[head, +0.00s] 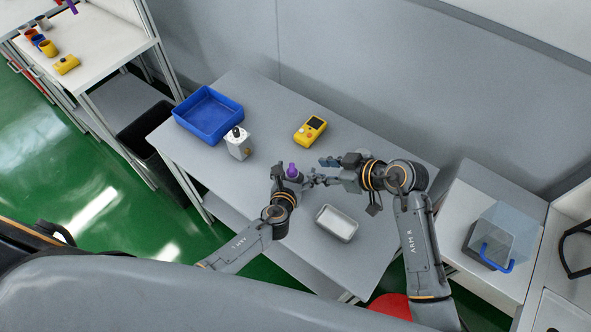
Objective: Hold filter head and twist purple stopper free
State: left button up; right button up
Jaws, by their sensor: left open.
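The purple stopper (293,170) shows as a small purple cap at the middle of the table, between my two grippers. My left gripper (287,179) is open right beside it, with its arm coming up from the lower left. I cannot tell whether its fingers touch the stopper. My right gripper (318,179) points left towards the stopper from the right. Its fingertips are too small and overlapped to tell whether they are open or shut. What is under the stopper is hidden by the grippers, so I cannot make out the filter head there.
The grey table (200,167) also bears a blue bin (209,116), a white device with a black knob (238,146), a yellow meter (310,130) and a pale tray (337,223). A wall closes the back. A black waste bin (150,135) stands left of the table.

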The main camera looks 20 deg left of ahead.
pick_arm(q)
jog(key=shift+c, duration=0.2)
jog(key=c, duration=1.5)
jog(key=shift+c, duration=0.5)
